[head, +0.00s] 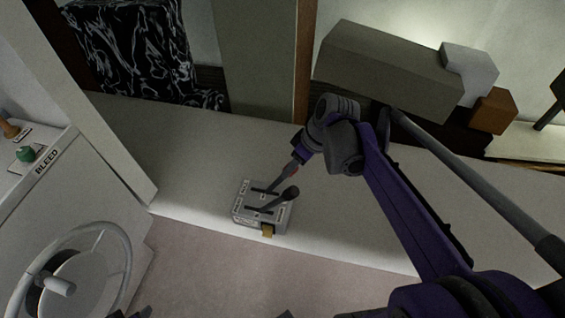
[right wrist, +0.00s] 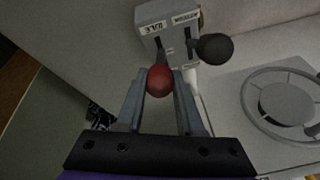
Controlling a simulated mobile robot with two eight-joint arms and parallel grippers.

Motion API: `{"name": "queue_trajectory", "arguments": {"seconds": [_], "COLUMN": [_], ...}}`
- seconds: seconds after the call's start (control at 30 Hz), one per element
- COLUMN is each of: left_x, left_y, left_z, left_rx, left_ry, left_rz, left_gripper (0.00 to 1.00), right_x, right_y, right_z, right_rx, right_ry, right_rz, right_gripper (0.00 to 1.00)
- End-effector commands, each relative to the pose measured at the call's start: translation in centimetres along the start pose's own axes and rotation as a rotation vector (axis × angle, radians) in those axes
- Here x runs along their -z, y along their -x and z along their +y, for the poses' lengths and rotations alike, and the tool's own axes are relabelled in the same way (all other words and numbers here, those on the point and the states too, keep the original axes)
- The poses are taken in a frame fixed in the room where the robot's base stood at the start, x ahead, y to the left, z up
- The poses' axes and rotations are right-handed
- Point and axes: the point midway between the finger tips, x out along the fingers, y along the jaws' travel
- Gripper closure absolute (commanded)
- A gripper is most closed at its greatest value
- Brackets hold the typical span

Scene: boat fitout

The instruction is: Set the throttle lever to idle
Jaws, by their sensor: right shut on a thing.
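The grey control box (head: 240,214) with two slotted levers sits on the pale ledge. Its throttle lever has a red knob (right wrist: 160,82), and the shaft rises from the left slot in the right wrist view. My right gripper (head: 295,167) is shut on this red knob, one finger on each side. In the right wrist view, a label reading IDLE (right wrist: 152,27) is on the box's top face, near the left slot. The other lever, with a black knob (head: 291,193), stands beside it; its knob also shows in the right wrist view (right wrist: 214,48).
A steering wheel (head: 127,262) stands at the lower left, below a white panel with a green knob (head: 25,154) marked BLEED. A long grey-brown box (head: 385,70) and smaller blocks lie at the upper right. The ledge left of the control box is clear.

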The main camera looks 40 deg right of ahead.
Motion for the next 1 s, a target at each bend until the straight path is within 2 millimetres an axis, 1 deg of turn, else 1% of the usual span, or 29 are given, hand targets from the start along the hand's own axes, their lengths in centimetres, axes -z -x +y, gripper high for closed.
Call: {"name": "queue_trajectory", "arguments": {"seconds": [0.03, 0.2, 0.57, 0.6, 0.73, 0.77, 1.0], "left_x": [-0.07, -0.12, -0.15, -0.15, -0.15, -0.15, -0.12], "left_y": [-0.08, -0.14, -0.17, -0.17, -0.17, -0.17, -0.14], "left_z": [0.0, 0.0, 0.0, 0.0, 0.0, 0.0, 0.0], "left_rx": [0.0, 0.0, 0.0, 0.0, 0.0, 0.0, 0.0], "left_ry": [0.0, 0.0, 0.0, 0.0, 0.0, 0.0, 0.0], "left_rz": [-0.001, -0.001, -0.001, -0.001, -0.001, -0.001, -0.001], "left_gripper": [0.5, 0.5, 0.5, 0.5, 0.5, 0.5, 0.5], "right_x": [-0.53, -1.02, -1.25, -1.26, -1.17, -1.15, -1.0], "right_y": [-0.08, -0.15, -0.26, -0.27, -0.24, -0.23, -0.16], "right_z": [0.19, 0.37, 0.39, 0.39, 0.38, 0.38, 0.36], "right_rx": [-0.003, -0.003, -0.004, -0.004, -0.003, -0.003, -0.002], "right_ry": [-0.001, 0.0, 0.0, 0.0, 0.0, 0.0, 0.0], "right_rz": [-0.007, -0.009, -0.012, -0.012, -0.01, -0.01, -0.007], "right_gripper": [1.0, 1.0, 1.0, 0.59, 0.36, 0.33, 0.33]}}
